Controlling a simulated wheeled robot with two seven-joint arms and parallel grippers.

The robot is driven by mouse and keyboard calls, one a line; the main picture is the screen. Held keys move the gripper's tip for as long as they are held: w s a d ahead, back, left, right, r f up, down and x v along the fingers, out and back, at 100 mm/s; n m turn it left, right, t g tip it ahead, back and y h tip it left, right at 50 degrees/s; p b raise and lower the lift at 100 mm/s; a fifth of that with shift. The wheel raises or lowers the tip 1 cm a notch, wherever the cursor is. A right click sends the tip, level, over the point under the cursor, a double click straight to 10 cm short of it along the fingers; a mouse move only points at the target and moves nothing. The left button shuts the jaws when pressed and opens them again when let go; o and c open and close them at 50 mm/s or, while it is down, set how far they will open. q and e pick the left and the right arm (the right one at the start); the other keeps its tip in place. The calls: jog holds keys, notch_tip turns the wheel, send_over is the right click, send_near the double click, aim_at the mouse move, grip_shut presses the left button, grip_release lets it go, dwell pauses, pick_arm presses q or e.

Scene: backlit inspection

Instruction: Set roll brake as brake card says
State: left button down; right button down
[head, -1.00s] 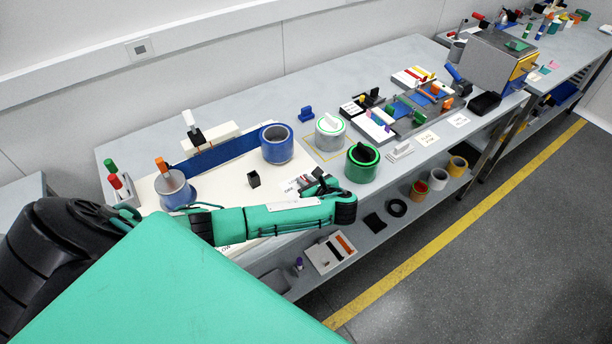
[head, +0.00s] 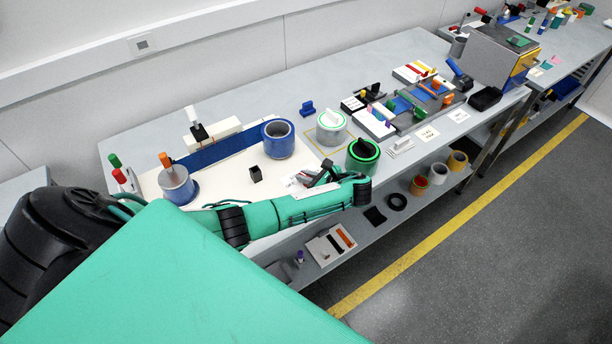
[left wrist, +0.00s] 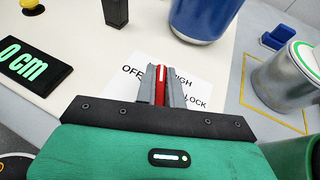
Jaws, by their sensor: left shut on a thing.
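My left gripper (head: 310,178) is over the front edge of the white board. In the left wrist view the left gripper (left wrist: 161,88) is shut on a narrow red lever with a white line (left wrist: 160,76). Under it lies a white label plate (left wrist: 186,77) with OFF at left, HIGH at upper right and LOCK at lower right; part of its print is hidden by the fingers. The lever's white line points up the picture, between OFF and HIGH. A blue roll (head: 278,139) stands behind, and a blue band runs left toward another roll (head: 178,186). I cannot tell which card is the brake card.
A black display (left wrist: 31,66) reads 0 cm. A small black block (head: 255,174) stands left of the gripper. Small printed cards (head: 427,134) lie farther right.

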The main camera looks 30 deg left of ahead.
pick_arm(q)
jog(key=c, duration=1.5)
grip_release()
jog(key=shift+a, duration=0.1)
jog(key=shift+d+r, duration=0.1)
jog(key=shift+d, duration=0.3)
jog(key=b+v, duration=0.1)
jog(key=v, duration=0.3)
jog(key=shift+d, duration=0.4)
jog(key=p+v, duration=0.1)
jog(key=v, duration=0.7)
jog(key=shift+r, duration=0.2)
jog(key=shift+s+d, duration=0.1)
